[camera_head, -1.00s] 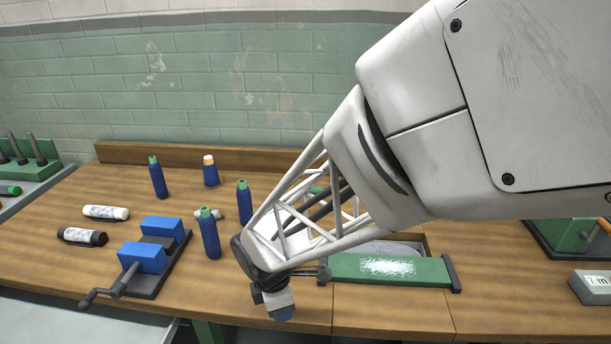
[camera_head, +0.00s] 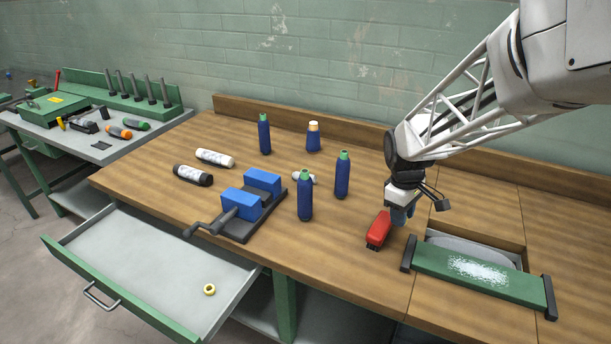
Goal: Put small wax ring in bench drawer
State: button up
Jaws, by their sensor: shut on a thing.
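The small wax ring (camera_head: 209,289) is yellow and lies flat inside the open bench drawer (camera_head: 140,262), towards its right end. The drawer is grey inside, with a green front and a metal handle, and is pulled out from under the bench at the left. My gripper (camera_head: 400,213) is over the right part of the bench, far from the ring and the drawer.
A red tool (camera_head: 378,230) lies just left of my gripper. A green bar (camera_head: 478,277) crosses a bench recess at the right. A blue vise (camera_head: 240,206), several blue bottles (camera_head: 342,175) and two markers stand or lie on the bench (camera_head: 330,255). Its front middle is clear.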

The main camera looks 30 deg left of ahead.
jog(key=w+d+r+m, duration=0.3)
jog(key=w+d+m, duration=0.2)
jog(key=w+d, duration=0.3)
jog(key=w+d+r+m+g+y, duration=0.15)
jog(key=w+d+m, duration=0.25)
jog(key=w+d, duration=0.45)
jog(key=w+d+r+m, duration=0.3)
jog(key=w+d+m, duration=0.25)
jog(key=w, duration=0.45)
jog(key=s+a+r+n+h, duration=0.15)
jog(key=a+n, duration=0.55)
jog(key=a, duration=2.2)
jog(key=s+a+f+n, duration=0.2)
jog(key=s+a, duration=0.6)
jog(key=a, duration=0.5)
jog(key=s+a+f+n+t, duration=0.1)
jog(key=s+a+n, duration=0.3)
jog(key=s+a, duration=0.4)
jog(key=s+a+f+n, duration=0.3)
jog(key=s+a, duration=0.5)
jog(key=a, duration=1.2)
jog(key=shift+t, duration=0.25)
jog(key=s+a+f+n, duration=0.3)
jog(key=s+a+f, duration=0.1)
jog(key=s+a, duration=0.5)
jog(key=n, duration=0.2)
send_over(159, 269)
jog(key=shift+t, duration=0.3)
notch_tip(159, 269, down, 16)
jog(key=shift+r, duration=0.15)
